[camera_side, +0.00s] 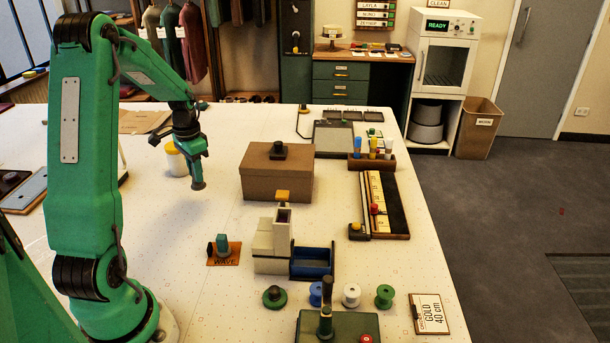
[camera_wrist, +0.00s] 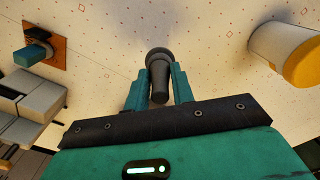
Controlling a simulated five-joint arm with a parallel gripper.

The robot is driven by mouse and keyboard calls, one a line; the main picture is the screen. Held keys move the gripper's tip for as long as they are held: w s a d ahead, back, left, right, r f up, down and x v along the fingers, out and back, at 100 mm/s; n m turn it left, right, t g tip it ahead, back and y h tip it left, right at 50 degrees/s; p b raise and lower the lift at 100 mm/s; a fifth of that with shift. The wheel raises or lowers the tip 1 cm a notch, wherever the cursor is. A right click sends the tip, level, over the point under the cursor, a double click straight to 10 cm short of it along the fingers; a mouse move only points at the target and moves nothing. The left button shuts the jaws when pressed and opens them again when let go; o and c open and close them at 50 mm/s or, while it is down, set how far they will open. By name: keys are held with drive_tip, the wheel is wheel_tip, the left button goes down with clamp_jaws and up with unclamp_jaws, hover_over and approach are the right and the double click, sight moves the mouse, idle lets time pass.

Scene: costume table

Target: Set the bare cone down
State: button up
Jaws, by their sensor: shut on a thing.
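My gripper (camera_side: 192,150) hangs over the white table, pointing down, left of the brown cardboard box. It is shut on a slim dark grey piece, which I take to be the bare cone (camera_side: 197,175). In the wrist view, the two teal fingers of my gripper (camera_wrist: 158,84) close on either side of the cone (camera_wrist: 158,56). Its wide round end points away from the palm. The cone seems to be above the table; I cannot tell how large the gap is.
A white jar with a yellow lid (camera_side: 176,160) stands close by, also in the wrist view (camera_wrist: 268,42). The cardboard box (camera_side: 262,183) is to the right. An orange WAVE card (camera_side: 224,259) with a teal piece lies nearer. Bare table (camera_side: 190,215) lies between.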

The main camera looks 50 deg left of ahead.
drive_tip(key=shift+s+a+f, duration=0.2)
drive_tip(key=shift+a+f, duration=0.2)
drive_tip(key=shift+a, duration=0.25)
drive_tip(key=shift+s+a+f, duration=0.2)
drive_tip(key=shift+a+f, duration=0.2)
drive_tip(key=shift+a, duration=0.2)
drive_tip(key=shift+f, duration=0.1)
drive_tip(key=shift+f, duration=1.9)
drive_tip(key=shift+f, duration=0.1)
drive_tip(key=o, duration=1)
drive_tip(key=shift+c, duration=0.2)
wheel_tip(320, 180, up, 12)
